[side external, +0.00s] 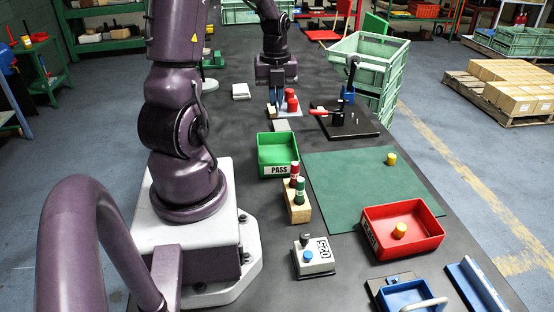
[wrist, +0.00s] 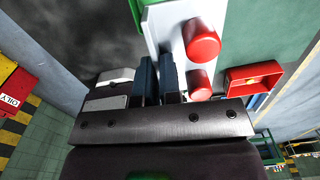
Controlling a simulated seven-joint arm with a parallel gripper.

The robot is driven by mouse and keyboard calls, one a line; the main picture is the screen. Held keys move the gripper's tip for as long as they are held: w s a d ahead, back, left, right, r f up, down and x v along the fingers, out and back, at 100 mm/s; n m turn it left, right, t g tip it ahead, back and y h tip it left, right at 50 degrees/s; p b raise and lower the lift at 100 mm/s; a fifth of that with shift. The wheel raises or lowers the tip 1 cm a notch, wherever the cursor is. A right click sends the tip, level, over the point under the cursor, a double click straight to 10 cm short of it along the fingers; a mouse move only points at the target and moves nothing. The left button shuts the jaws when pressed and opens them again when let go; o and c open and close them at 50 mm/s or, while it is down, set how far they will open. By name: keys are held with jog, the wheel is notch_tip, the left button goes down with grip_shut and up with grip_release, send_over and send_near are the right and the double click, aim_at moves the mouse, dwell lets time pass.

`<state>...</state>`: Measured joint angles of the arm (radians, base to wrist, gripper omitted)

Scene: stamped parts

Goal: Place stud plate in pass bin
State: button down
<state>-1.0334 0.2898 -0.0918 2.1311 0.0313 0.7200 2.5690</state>
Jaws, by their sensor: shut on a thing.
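The stud plate (side external: 293,115) is a pale plate with two red studs standing on it. It shows large in the wrist view (wrist: 166,36), with the red studs on its right side. My gripper (side external: 277,110) points down at the plate's left part, behind the pass bin. Its two dark blue fingers (wrist: 157,88) are shut on the plate's near edge. How far the plate is above the table is hard to tell. The green pass bin (side external: 278,171), labelled PASS, stands nearer the camera, and its inside looks empty.
A wooden block with red and green bottles (side external: 298,214) stands just in front of the pass bin. A red bin (side external: 432,240) holds a yellow part. A green mat (side external: 350,180) lies right of the pass bin. A black board with a toggle clamp (side external: 350,126) is right of my gripper.

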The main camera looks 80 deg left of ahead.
aim_at(267, 159)
jog(key=a+f, duration=0.1)
jog(key=f, duration=0.5)
jog(key=s+a+f, duration=0.1)
jog(key=f, duration=0.5)
jog(key=s+a+f, duration=0.1)
jog(key=f, duration=0.4)
jog(key=shift+f, duration=0.4)
jog(key=shift+f, duration=0.1)
jog(key=c, duration=1.7)
grip_release()
jog(key=shift+o, duration=0.6)
